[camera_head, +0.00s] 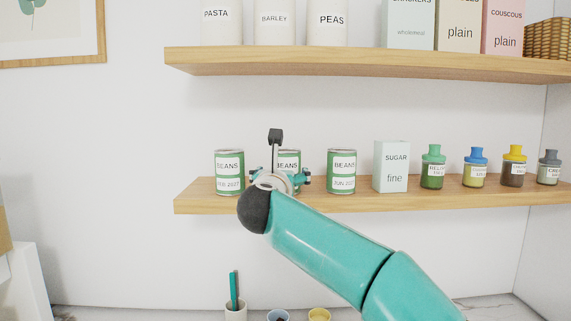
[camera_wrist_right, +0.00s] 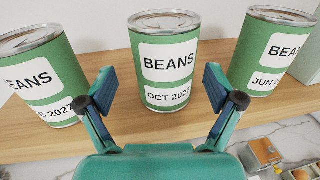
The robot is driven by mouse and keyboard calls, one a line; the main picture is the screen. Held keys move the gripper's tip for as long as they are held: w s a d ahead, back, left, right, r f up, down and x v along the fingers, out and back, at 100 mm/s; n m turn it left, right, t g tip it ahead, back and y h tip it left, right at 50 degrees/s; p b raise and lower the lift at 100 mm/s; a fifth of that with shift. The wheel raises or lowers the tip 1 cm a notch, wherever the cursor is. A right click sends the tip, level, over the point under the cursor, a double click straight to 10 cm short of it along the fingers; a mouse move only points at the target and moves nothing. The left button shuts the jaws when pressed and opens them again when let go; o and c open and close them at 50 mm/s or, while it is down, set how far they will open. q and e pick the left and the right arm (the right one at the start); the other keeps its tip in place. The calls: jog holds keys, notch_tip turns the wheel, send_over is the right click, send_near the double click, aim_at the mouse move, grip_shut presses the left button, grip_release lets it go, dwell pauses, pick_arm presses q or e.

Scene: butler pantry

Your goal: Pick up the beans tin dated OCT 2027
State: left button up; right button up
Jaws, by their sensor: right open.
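The green beans tin dated OCT 2027 (camera_wrist_right: 164,62) stands upright on the lower shelf, in the middle of the right wrist view. In the head view this middle beans tin (camera_head: 289,159) is partly hidden behind my right gripper (camera_head: 279,178). My right gripper also shows in the wrist view (camera_wrist_right: 160,92), open, with its fingers apart on either side of the tin's lower part and nothing held. The tin appears just beyond the fingertips; I cannot tell any contact. My left gripper is not in view.
A beans tin (camera_head: 229,172) dated FEB 2027 stands left, and one dated JUN 2027 (camera_head: 342,171) stands right. A sugar box (camera_head: 391,167) and several small bottles stand further right on the lower shelf (camera_head: 195,204). An upper shelf (camera_head: 300,62) runs above.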

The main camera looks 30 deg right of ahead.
jog(key=shift+w+d, duration=0.35)
jog(key=shift+d, duration=0.1)
jog(key=p+x, duration=0.3)
jog(key=x, duration=0.1)
jog(key=shift+s+d, duration=0.1)
jog(key=shift+d, duration=0.05)
jog(key=shift+w+d+f, duration=0.15)
jog(key=shift+w+d, duration=0.1)
jog(key=shift+w, duration=0.1)
